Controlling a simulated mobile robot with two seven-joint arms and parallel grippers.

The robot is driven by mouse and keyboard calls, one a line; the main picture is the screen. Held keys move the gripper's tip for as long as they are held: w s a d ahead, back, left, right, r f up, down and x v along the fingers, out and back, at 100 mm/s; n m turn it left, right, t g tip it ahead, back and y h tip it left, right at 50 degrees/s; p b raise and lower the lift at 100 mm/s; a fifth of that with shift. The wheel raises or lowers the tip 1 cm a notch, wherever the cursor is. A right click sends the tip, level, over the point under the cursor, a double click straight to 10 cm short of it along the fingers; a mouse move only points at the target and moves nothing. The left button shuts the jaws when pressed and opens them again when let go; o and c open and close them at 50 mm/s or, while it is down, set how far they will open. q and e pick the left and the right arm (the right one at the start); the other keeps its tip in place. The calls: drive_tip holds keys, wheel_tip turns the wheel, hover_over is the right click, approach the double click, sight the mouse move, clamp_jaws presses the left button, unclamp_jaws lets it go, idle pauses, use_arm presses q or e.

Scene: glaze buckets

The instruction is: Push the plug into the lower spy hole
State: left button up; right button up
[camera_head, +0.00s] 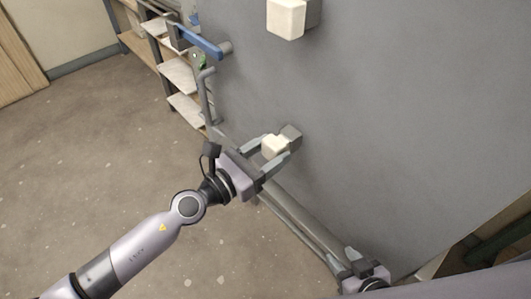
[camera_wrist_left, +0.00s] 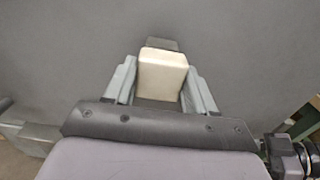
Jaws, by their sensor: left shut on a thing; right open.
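The cream, block-shaped plug (camera_head: 274,145) is at the lower grey spy hole housing (camera_head: 292,133) on the large grey kiln wall. My left gripper (camera_head: 276,149) is shut on this plug, one finger on each side. In the left wrist view the plug (camera_wrist_left: 163,72) sits between the two grey fingers, with the dark housing (camera_wrist_left: 161,44) just behind it. How deep the plug sits in the hole is hidden. My right gripper (camera_head: 366,271) is at the bottom right, open, clear of the plug.
A second cream plug (camera_head: 286,18) sits at an upper grey housing (camera_head: 314,12) on the same wall. A blue-handled lever (camera_head: 200,40) and a shelf rack (camera_head: 183,78) stand at the upper left. A grey rail runs along the wall's lower edge. The floor at left is clear.

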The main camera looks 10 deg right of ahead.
use_arm(q)
drive_tip(key=shift+w+d, duration=0.15)
drive_tip(key=shift+d, duration=0.1)
idle(0.3)
drive_tip(key=shift+w+d, duration=0.2)
drive_tip(key=o, duration=1.4)
drive_tip(key=shift+v, duration=4.05)
